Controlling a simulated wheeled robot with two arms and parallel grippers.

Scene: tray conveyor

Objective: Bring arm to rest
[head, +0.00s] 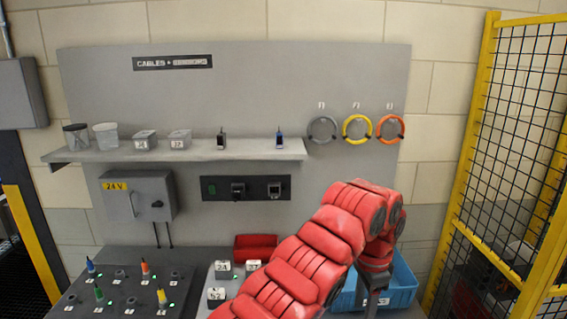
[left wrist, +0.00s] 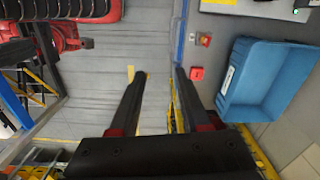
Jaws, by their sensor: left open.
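My left arm, padded in red, reaches across the lower middle of the head view and bends down at its far end. Its dark gripper (head: 372,298) points down in front of the blue bin (head: 402,284), cut by the lower edge. My right gripper is not in view.
A panel with coloured plugs (head: 125,285) stands at lower left. A shelf (head: 190,152) holds cups and small boxes. Grey, yellow and orange cable rings (head: 357,128) hang on the board. A yellow-framed mesh fence (head: 470,150) stands at right.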

